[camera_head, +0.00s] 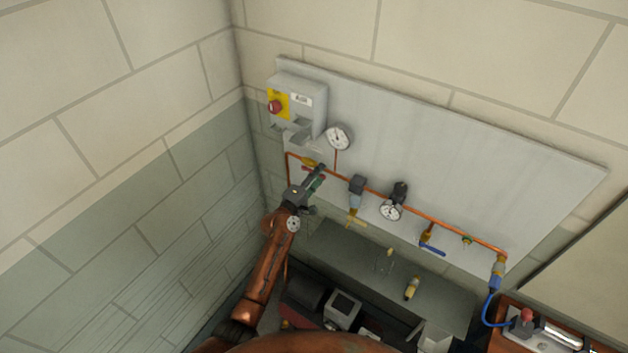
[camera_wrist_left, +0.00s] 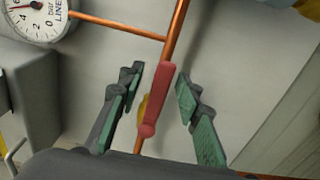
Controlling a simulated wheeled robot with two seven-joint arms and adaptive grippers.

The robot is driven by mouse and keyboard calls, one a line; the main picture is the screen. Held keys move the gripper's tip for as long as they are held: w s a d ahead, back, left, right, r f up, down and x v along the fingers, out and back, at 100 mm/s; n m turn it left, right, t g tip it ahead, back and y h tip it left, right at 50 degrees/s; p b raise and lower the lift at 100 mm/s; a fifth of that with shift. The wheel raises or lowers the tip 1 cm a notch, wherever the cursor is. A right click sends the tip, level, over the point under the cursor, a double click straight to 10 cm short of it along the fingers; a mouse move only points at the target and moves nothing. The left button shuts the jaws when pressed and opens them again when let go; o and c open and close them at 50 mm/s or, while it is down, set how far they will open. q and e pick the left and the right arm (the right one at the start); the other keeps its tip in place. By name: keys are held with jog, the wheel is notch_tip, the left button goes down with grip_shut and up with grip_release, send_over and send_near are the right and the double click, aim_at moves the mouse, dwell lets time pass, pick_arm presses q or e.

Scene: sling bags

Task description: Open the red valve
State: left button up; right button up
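The red valve lever (camera_wrist_left: 155,100) shows in the left wrist view, roughly in line with the copper pipe behind it, with a bit of yellow valve body beside it. My left gripper (camera_wrist_left: 158,78) is open, with one green-padded finger on each side of the lever and a visible gap on both sides. In the head view my left gripper (camera_head: 316,180) is up at the left end of the pipe. The red lever (camera_head: 305,168) is mostly hidden there behind the gripper. My right gripper is not in view.
A pale panel (camera_head: 440,150) carries the copper pipe (camera_head: 420,212), a gauge (camera_head: 339,136), and a grey box (camera_head: 299,100) with a red knob above my gripper. A blue-levered valve (camera_head: 431,246) is farther right. A dark bench (camera_head: 360,257) with small items lies below.

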pick_arm(q)
jog(key=v, duration=1.1)
jog(key=shift+s+a, duration=0.15)
jog(key=shift+s, duration=0.2)
